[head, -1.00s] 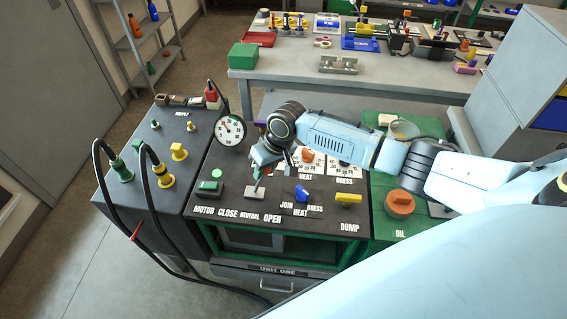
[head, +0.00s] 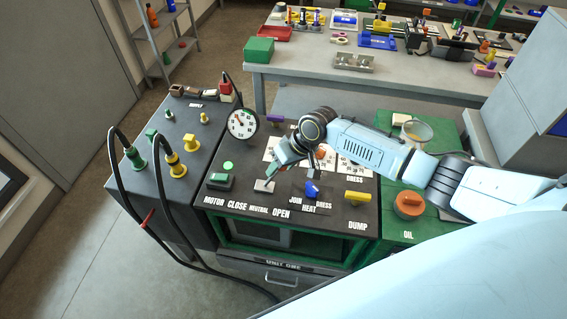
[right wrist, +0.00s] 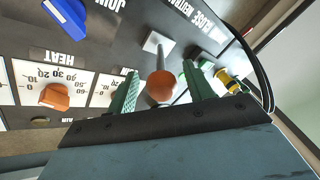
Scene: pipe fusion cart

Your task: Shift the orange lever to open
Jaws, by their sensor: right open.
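The orange lever has a round orange knob (right wrist: 161,87) on a grey shaft, seen in the right wrist view. Its pale square base (right wrist: 157,42) also shows in the head view (head: 264,186), above the CLOSE, NEUTRAL and OPEN labels. My right gripper (right wrist: 160,72) is open, with one green finger on each side of the knob and shaft. Gaps show between the fingers and the lever in that view. In the head view my right gripper (head: 274,172) is just above the lever base and hides the knob. My left gripper is not in view.
On the dark panel, a green motor button (head: 220,181) is left of the lever; a blue selector (head: 312,189) and yellow dump handle (head: 357,196) are to its right. A round gauge (head: 242,123) stands behind. Black hoses (head: 117,170) loop at the left.

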